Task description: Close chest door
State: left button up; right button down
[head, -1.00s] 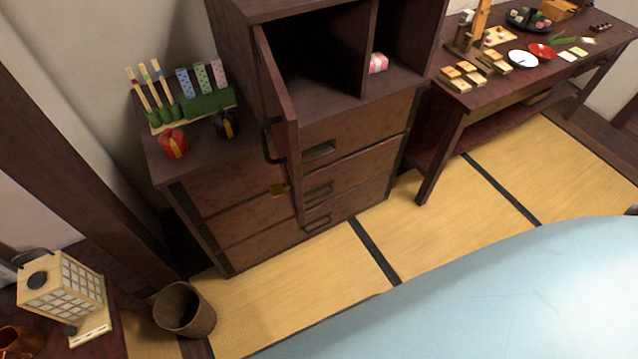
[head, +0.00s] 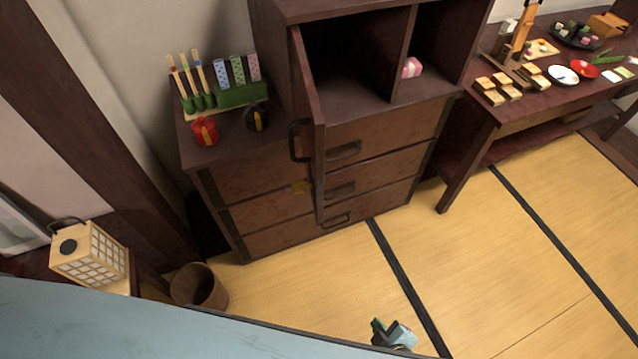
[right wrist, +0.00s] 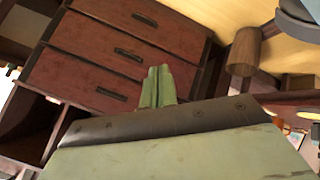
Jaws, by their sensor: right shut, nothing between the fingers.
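The chest (head: 385,125) is a dark brown wooden cabinet with an open upper compartment and drawers below. Its door (head: 308,130) stands open, swung out towards me, seen nearly edge-on, with a dark handle (head: 297,142) on its left face. My right gripper (head: 388,328) shows at the bottom of the head view, low over the tatami and well apart from the door. In the right wrist view its green fingers (right wrist: 157,88) are together and empty, with the drawer fronts (right wrist: 115,55) beyond them. My left gripper is not in view.
A lower cabinet left of the door bears a red pot (head: 204,131), a dark pot (head: 256,117) and a green rack (head: 240,94). A table (head: 510,108) with dishes stands right. A lantern (head: 90,254) and basket (head: 198,287) are at lower left. The tatami (head: 470,260) before the chest is clear.

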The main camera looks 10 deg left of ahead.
jog(key=w+a+r+n+t+y+p, duration=0.1)
jog(key=w+a+r+n+t+y, duration=0.15)
jog(key=a+r, duration=0.4)
jog(key=w+a+r+n+t+y, duration=0.1)
jog(key=w+a+r+n, duration=0.25)
jog(key=r, duration=0.55)
jog(key=n+t+y+p, duration=0.1)
jog(key=n+t+y, duration=0.1)
jog(key=n+y, duration=0.3)
send_near(315, 192)
jog(key=s+a+r+n, duration=0.1)
jog(key=s+a+r, duration=0.3)
jog(key=x, duration=1)
jog(key=shift+n+h, duration=0.3)
jog(key=shift+h, duration=0.05)
jog(key=d, duration=0.1)
jog(key=w+d+p, duration=0.1)
jog(key=d, duration=0.2)
jog(key=shift+w+d, duration=0.1)
jog(key=shift+w, duration=0.15)
jog(key=shift+d, duration=0.15)
